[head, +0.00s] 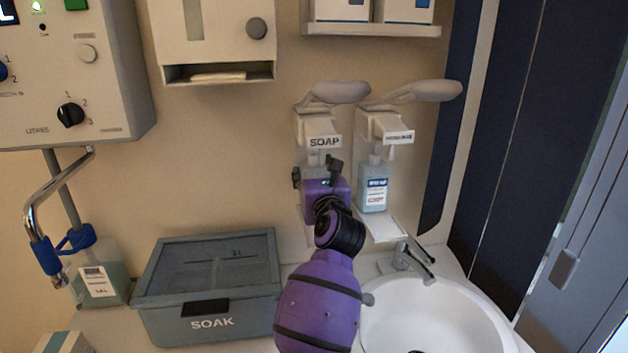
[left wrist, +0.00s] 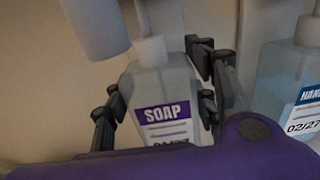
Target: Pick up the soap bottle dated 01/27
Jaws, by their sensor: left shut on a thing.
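The soap bottle (left wrist: 160,88) is pale, with a white cap and a purple "SOAP" label. The date at the label's lower edge is mostly cut off by my wrist, so I cannot read it fully. My left gripper (head: 318,174) is at the left dispenser, under the "SOAP" sign (head: 324,142). In the left wrist view its dark fingers stand on both sides of the bottle, shut on it. The bottle is upright below the dispenser. In the head view my gripper hides most of it. My right gripper is not in view.
A bluish bottle (head: 374,190) stands in the right dispenser; its label reads 02/27 in the left wrist view (left wrist: 303,112). A sink (head: 440,315) and tap (head: 413,258) lie below right. A grey "SOAK" box (head: 210,325) stands left. Dispenser levers (head: 425,91) jut out above.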

